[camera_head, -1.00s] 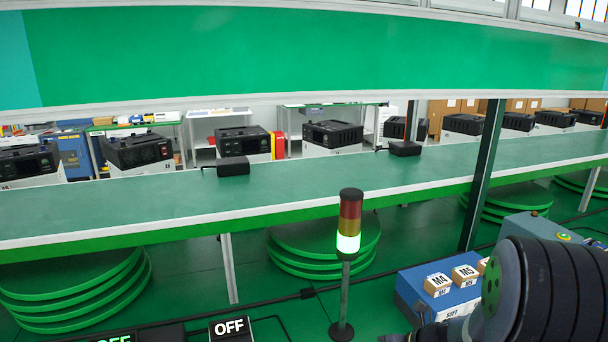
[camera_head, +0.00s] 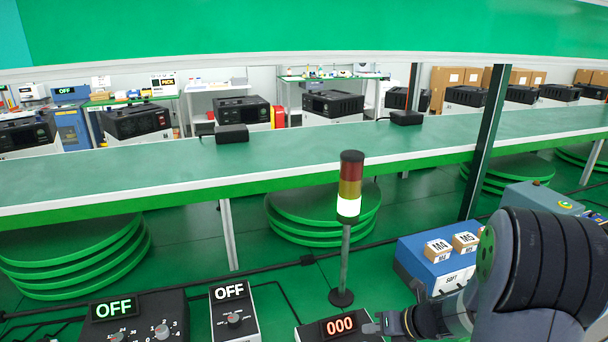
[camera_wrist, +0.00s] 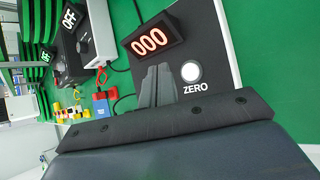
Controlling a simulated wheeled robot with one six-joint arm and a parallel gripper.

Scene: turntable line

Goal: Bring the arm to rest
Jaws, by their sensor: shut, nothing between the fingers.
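My arm, dark grey with ribbed black sleeves, fills the lower right of the head view. My gripper (camera_head: 371,328) points left, low in that view, beside a black box with a red "000" display (camera_head: 338,327). In the wrist view my gripper (camera_wrist: 158,86) shows as two grey fingers close together, with nothing between them. They appear in front of the box with the "000" display (camera_wrist: 151,40) and a white round ZERO button (camera_wrist: 191,72). I cannot tell how far the fingers are from the box.
A signal tower (camera_head: 346,230) with its lowest lamp lit stands left of the arm. A blue box (camera_head: 436,262) bears small labelled cartons. Two control boxes reading OFF (camera_head: 114,308) stand lower left. A long green bench (camera_head: 300,152) crosses behind, carrying black devices.

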